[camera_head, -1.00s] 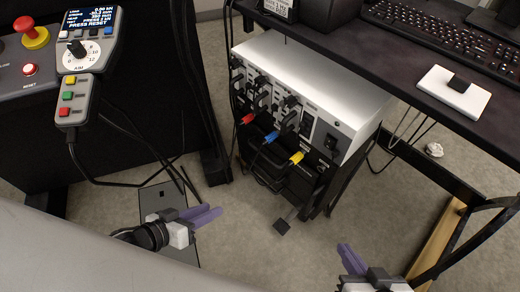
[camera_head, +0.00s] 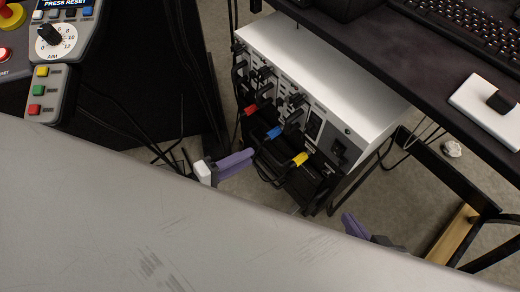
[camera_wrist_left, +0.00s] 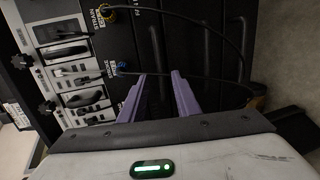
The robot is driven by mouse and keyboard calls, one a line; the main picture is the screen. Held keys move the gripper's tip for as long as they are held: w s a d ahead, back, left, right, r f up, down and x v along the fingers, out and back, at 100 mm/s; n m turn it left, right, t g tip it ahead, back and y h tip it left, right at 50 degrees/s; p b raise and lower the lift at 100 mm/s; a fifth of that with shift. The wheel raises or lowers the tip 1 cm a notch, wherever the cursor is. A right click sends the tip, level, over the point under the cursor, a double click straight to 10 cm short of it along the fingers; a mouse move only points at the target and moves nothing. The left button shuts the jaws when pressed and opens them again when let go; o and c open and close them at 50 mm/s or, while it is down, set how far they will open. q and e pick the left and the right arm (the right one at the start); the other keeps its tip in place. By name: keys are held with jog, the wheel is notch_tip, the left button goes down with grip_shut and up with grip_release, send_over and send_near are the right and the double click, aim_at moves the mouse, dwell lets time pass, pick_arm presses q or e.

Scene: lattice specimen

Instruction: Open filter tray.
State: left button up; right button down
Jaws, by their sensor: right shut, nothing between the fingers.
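A cabinet with a silver top (camera_head: 320,75) and a dark front stands under the desk. Red, blue and yellow connectors plug into its front; the filter tray itself cannot be clearly told apart from the dark lower front. My left gripper (camera_head: 250,156) is just left of this front, purple fingers pointing toward it. In the left wrist view its two fingers (camera_wrist_left: 158,76) stand apart with nothing between them, before a black ribbed panel (camera_wrist_left: 190,40) crossed by a cable. My right gripper (camera_head: 348,220) is shut and empty, low and to the right of the cabinet, partly hidden.
A black desk (camera_head: 430,60) with a keyboard (camera_head: 460,30) overhangs the cabinet. A control box with a dial and a button pendant (camera_head: 45,92) is at upper left. Cables hang between. A grey surface covers the lower left.

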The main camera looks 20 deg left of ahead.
pick_arm(q)
jog(key=b+x, duration=0.1)
jog(key=x, duration=0.5)
grip_shut()
